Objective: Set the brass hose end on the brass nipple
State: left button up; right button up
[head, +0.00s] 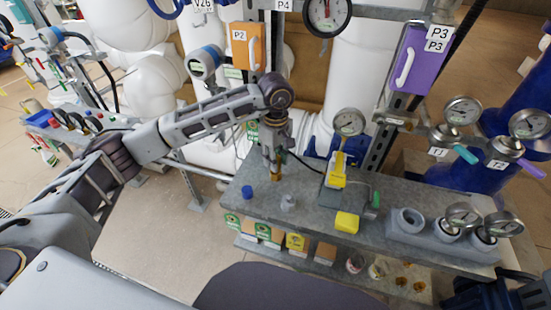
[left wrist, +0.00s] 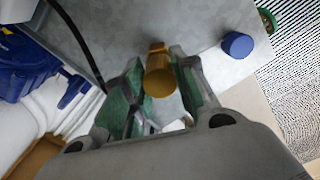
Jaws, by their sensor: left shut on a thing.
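My left gripper (head: 273,160) points down over the left part of the grey bench. It is shut on the brass hose end (left wrist: 160,82), which stands between the green-lined fingers in the left wrist view. In the head view, brass (head: 276,174) shows just below the fingertips, close to the bench top. A narrower brass part (left wrist: 157,47) shows beyond the hose end in the left wrist view. I cannot tell whether it is the nipple or part of the hose end, nor whether they touch. A black hose (left wrist: 72,32) passes beside the fingers. My right gripper is not seen.
A blue cap (head: 247,192) and a small grey piece (head: 288,202) stand on the bench (head: 305,222) near the gripper. A yellow gauge device (head: 336,170), a yellow block (head: 347,222) and a grey gauge holder (head: 410,236) stand farther right. White pipes rise behind.

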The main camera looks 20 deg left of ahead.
pick_arm(q)
jog(key=shift+f+b, duration=0.45)
jog(key=shift+b, duration=0.1)
dwell(0.5)
dwell(0.4)
jog(key=o, duration=0.9)
jog(key=shift+o, duration=0.2)
jog(key=shift+r, duration=0.1)
jog(key=shift+r, duration=3.9)
jog(key=shift+r, duration=0.2)
